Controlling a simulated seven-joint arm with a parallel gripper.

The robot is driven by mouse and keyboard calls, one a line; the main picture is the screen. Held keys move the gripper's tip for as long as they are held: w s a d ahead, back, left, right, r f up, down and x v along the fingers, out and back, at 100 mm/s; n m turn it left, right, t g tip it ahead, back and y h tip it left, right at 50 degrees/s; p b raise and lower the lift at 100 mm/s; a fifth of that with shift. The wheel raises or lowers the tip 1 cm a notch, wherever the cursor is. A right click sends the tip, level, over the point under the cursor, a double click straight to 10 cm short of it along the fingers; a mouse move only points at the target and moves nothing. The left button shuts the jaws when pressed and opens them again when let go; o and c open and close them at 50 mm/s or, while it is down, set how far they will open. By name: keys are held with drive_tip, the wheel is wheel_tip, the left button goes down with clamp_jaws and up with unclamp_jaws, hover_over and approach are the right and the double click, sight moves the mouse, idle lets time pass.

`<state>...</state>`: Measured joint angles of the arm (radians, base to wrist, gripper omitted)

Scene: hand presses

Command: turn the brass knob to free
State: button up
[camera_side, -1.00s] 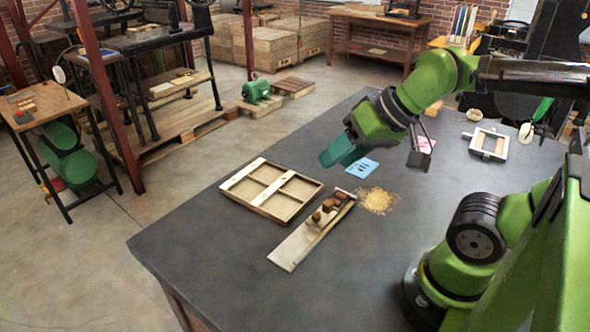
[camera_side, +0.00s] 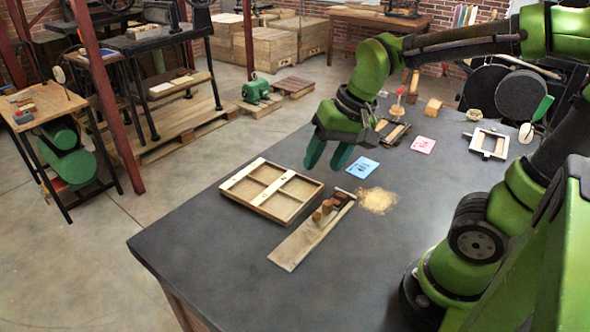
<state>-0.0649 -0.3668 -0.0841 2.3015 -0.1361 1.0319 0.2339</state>
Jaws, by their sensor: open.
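I cannot pick out a brass knob for certain in the side view. My gripper (camera_side: 328,158) hangs over the dark bench with its two teal fingers pointing down, apart and empty. It is just left of a blue card (camera_side: 361,168) and behind a divided wooden tray (camera_side: 310,204). A pink card (camera_side: 423,145) lies farther right; the print on both cards is too small to read. Behind my gripper stand a small wooden frame (camera_side: 394,132) and a red-topped piece (camera_side: 398,100), partly hidden by my arm.
A board (camera_side: 295,248) with small brown wooden pieces (camera_side: 328,208) lies in front, beside a heap of shavings (camera_side: 378,200). A pale square frame (camera_side: 489,143) and round dark objects (camera_side: 520,95) are at the right. The bench (camera_side: 210,265) is clear at its front left.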

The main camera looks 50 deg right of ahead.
sight(317, 215)
drive_tip(key=w+d+f+m+g+h, duration=0.1)
drive_tip(key=w+d+f+m+g, duration=0.2)
drive_tip(key=m, duration=0.7)
drive_tip(key=shift+g, duration=0.3)
drive_tip(key=f, duration=1.5)
drive_tip(key=shift+w+d+f, duration=0.15)
drive_tip(key=shift+w+d, duration=0.2)
drive_tip(key=shift+d, duration=0.05)
drive_tip(key=shift+c, duration=0.3)
drive_tip(key=shift+n, duration=0.3)
clamp_jaws()
